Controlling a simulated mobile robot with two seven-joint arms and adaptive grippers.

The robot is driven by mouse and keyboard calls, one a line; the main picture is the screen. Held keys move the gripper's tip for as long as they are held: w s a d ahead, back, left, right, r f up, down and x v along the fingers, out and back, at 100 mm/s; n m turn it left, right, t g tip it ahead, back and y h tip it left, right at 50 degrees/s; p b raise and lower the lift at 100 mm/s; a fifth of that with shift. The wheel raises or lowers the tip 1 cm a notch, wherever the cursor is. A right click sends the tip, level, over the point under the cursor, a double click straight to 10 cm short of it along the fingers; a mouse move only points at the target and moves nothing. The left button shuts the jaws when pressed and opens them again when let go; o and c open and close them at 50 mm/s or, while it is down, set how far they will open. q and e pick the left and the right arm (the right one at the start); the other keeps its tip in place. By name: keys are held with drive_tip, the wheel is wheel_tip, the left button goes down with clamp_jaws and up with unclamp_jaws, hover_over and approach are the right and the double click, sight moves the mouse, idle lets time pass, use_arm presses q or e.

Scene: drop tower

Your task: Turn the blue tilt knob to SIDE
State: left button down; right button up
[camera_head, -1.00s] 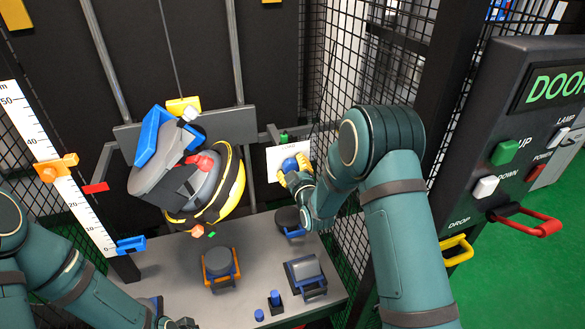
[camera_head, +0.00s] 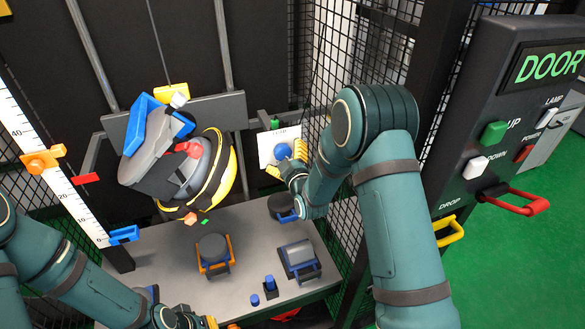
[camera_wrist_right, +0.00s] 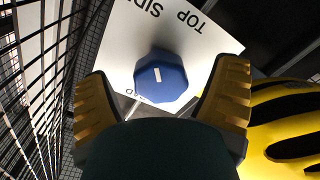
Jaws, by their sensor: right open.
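The blue tilt knob (camera_head: 282,151) sits on a white label plate (camera_head: 266,150) at the back right of the rig. In the right wrist view the knob (camera_wrist_right: 161,80) is a faceted blue cap with a small white mark on its face. The plate (camera_wrist_right: 205,50) shows the words TOP and SIDE upside down, and another word is partly hidden. I cannot tell which word the mark points to. My right gripper (camera_head: 286,160) is open, with yellow fingers on either side of the knob and gaps visible. My left gripper (camera_head: 192,320) is partly cut off at the bottom edge.
A tilted headform with a yellow and black helmet (camera_head: 226,170) hangs left of the knob. Below is a grey table (camera_head: 180,282) with several fixtures. Black mesh (camera_head: 340,240) stands close on the right, beside a control panel (camera_head: 450,140). A scale (camera_head: 60,185) stands left.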

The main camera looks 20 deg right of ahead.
drive_tip(key=s, duration=1)
drive_tip(key=shift+s+d, duration=0.2)
drive_tip(key=shift+s, duration=0.15)
